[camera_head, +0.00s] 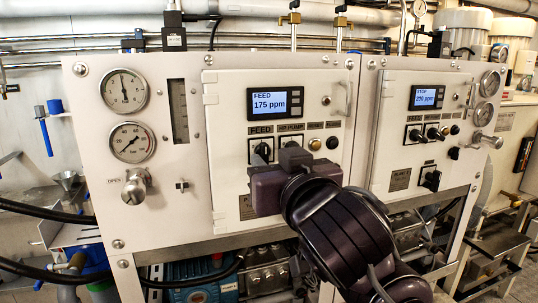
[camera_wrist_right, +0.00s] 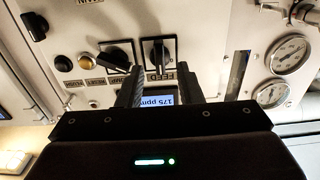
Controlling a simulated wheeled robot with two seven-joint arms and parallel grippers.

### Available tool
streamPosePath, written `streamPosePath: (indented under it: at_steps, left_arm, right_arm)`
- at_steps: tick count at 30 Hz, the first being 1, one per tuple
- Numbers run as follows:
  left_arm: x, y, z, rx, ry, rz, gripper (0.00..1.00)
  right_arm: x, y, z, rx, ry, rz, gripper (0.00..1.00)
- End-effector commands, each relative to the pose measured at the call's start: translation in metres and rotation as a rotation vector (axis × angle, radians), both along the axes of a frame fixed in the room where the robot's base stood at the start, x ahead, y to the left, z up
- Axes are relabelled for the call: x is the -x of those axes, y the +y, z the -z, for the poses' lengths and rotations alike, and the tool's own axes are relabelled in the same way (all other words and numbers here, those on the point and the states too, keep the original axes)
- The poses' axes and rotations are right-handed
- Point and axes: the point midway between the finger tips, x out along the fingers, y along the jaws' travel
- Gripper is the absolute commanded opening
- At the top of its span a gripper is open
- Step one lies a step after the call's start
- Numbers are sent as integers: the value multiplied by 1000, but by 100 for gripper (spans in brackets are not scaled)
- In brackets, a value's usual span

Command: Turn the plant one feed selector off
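The left panel (camera_head: 230,110) has a display reading FEED 175 ppm. Below it is the feed selector (camera_head: 262,151), a black rotary knob on a pale plate labelled FEED. In the right wrist view, which is upside down, the feed selector (camera_wrist_right: 161,52) has its black handle along the picture's vertical. My right gripper (camera_head: 293,160) is in front of this panel, just below the selectors, its fingertips largely hidden in the head view. My left gripper is not in view.
The HP pump selector (camera_wrist_right: 117,56) is close beside the feed selector, its handle slanted. An amber button (camera_head: 314,144) and a black button (camera_head: 332,143) are to the right. A second panel (camera_head: 400,150) reads STOP 200 ppm. Gauges (camera_head: 131,142) and a valve knob (camera_head: 135,187) are at left.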

Motion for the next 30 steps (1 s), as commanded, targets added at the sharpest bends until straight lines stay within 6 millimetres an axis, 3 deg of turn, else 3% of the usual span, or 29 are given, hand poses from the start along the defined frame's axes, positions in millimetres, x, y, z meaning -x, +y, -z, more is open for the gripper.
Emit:
streamPosePath:
  at_steps: [6, 15, 23, 30]
  left_arm:
    - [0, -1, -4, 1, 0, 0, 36]
    - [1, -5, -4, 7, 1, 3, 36]
    - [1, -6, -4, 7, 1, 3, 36]
    - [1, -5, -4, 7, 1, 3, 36]
  right_arm:
    - [-22, 7, 0, 1, 1, 0, 33]
    - [-25, 8, 0, 0, 0, 0, 33]
    - [-24, 8, 0, 0, 0, 0, 0]
    - [-24, 8, 0, 6, -1, 0, 0]
